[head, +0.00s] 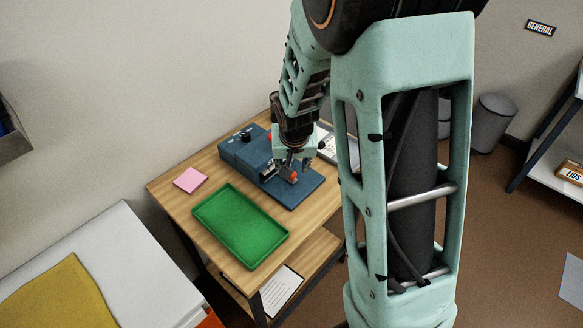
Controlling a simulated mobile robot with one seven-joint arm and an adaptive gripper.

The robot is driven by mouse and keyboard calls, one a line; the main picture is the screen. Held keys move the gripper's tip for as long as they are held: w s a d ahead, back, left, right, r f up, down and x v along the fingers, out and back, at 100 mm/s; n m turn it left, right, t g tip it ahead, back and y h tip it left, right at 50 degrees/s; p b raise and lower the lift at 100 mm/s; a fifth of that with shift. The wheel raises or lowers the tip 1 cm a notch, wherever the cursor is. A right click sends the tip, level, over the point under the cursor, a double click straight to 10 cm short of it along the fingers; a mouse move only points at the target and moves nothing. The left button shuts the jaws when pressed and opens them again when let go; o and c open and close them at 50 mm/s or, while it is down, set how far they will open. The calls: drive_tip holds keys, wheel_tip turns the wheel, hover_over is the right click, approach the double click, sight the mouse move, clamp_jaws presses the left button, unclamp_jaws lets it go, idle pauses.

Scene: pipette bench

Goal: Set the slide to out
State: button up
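A blue device (240,154) sits on the wooden table, with a raised body at its left and a flat base plate (303,192) at its right. A silvery part (267,171) and a small orange-red part (292,178) show on it, close to my gripper. I cannot tell for sure which part is the slide or where it is set. My gripper (288,166) points down over the device, right at the orange-red part. Whether its fingers touch or hold that part is too small to tell.
A green tray (243,262) lies in front of the device on the wooden table (168,190). A pink pad (190,180) lies at the left. A pale object (345,152) is partly hidden behind my arm. A white surface with a yellow cloth (62,300) stands at lower left.

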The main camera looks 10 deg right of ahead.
sight(293, 176)
drive_tip(key=shift+x, duration=2.45)
clamp_jaws()
